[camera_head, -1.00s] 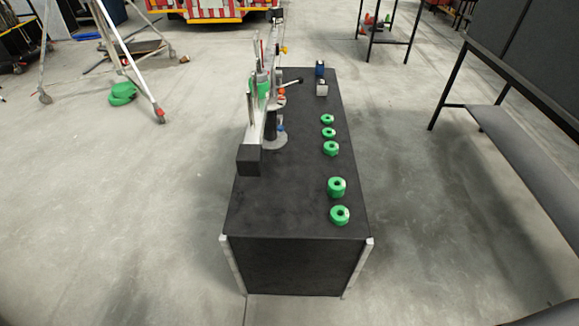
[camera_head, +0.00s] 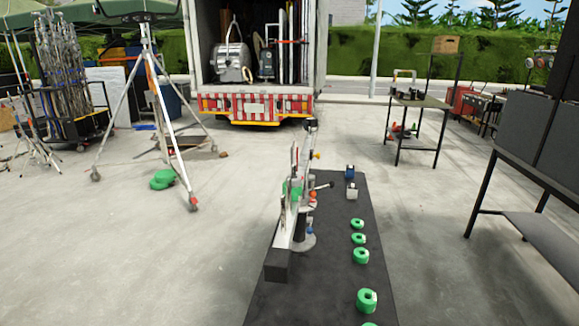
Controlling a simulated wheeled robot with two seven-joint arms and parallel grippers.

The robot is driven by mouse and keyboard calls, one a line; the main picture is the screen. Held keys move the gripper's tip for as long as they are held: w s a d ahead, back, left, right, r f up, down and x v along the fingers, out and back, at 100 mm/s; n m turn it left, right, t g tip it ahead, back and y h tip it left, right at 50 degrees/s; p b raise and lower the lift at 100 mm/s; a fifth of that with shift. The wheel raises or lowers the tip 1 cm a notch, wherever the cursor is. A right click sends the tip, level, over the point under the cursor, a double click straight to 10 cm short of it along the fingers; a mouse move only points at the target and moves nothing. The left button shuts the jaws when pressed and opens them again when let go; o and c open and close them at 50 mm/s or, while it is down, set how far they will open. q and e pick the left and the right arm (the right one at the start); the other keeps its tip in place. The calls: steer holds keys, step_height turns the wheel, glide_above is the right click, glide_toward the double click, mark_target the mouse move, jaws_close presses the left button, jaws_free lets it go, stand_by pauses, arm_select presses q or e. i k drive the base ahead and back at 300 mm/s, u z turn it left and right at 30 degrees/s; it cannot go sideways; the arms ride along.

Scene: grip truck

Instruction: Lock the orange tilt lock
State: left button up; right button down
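A grey and silver device (camera_head: 302,222) with a round base stands on the left side of a long black-topped table (camera_head: 330,290). A small orange part (camera_head: 313,194), which looks like the orange tilt lock, shows on the device below a dark-tipped lever (camera_head: 322,186). The orange part is too small to tell whether it is locked. A blue knob (camera_head: 310,230) is lower down, and a green part (camera_head: 292,188) is higher on the device. A long bar with a black end block (camera_head: 277,266) points toward me. Neither gripper is in view.
Several green rolls (camera_head: 361,256) line the table's right side, with blue and white small boxes (camera_head: 351,182) at its far end. A tripod (camera_head: 165,120) stands at left, a dark rack (camera_head: 530,170) at right. An open truck (camera_head: 255,75) is behind. Floor beside the table is clear.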

mark_target(312, 193)
steer(key=k, duration=1.25)
steer(key=z, duration=0.6)
steer(key=i, duration=1.5)
steer(key=u, duration=0.65)
